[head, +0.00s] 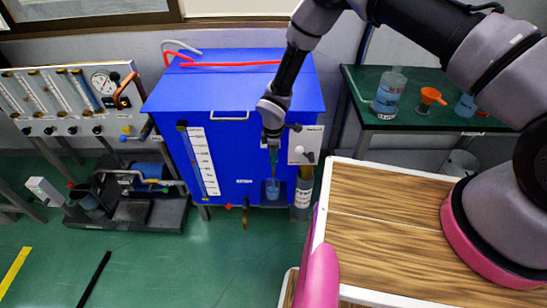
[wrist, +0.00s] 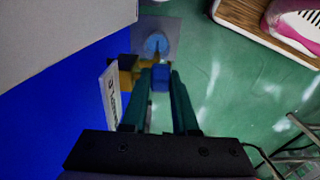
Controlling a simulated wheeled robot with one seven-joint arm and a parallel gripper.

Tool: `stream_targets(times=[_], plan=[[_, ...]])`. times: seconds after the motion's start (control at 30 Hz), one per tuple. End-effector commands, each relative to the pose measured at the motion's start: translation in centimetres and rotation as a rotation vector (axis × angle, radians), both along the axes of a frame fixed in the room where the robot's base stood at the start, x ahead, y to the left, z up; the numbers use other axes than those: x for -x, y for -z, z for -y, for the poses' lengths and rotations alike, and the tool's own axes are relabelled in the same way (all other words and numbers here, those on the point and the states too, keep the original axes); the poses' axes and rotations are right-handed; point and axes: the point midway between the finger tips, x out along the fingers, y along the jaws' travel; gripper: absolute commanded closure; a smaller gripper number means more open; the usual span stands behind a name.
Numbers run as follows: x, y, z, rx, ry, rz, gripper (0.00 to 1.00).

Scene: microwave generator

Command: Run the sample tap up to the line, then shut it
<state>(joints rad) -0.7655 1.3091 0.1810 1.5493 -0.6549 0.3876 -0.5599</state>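A blue tank (head: 240,110) stands in the middle of the head view with a level scale (head: 201,160) on its front. My gripper (head: 272,146) points down at its right front. In the wrist view my gripper's teal fingers (wrist: 160,82) flank the tap's small blue handle (wrist: 160,77) with no visible gap, so they look shut on it. The brass sample tap (wrist: 129,72) is just beyond, partly hidden by the fingers. A small beaker (head: 272,188) stands below the tap and looks bluish inside; it also shows in the wrist view (wrist: 157,45). Its line cannot be made out.
A labelled bottle (head: 304,188) stands right of the beaker. A wood-topped cart (head: 375,200) is close at the right. A green table (head: 410,112) behind holds a jar and an orange funnel. A gauge panel (head: 70,98) and pump (head: 145,178) stand left. Floor in front is mostly clear.

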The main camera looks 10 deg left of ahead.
Motion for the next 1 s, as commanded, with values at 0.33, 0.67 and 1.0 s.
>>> stream_targets(times=[0.33,0.67,1.0], plan=[[-0.15,0.04,0.37,-0.116,0.003,-0.029,1.0],[-0.08,0.0,0.25,-0.13,0.0,-0.031,0.69],[-0.09,-0.1,0.23,-0.13,0.0,-0.031,0.6]])
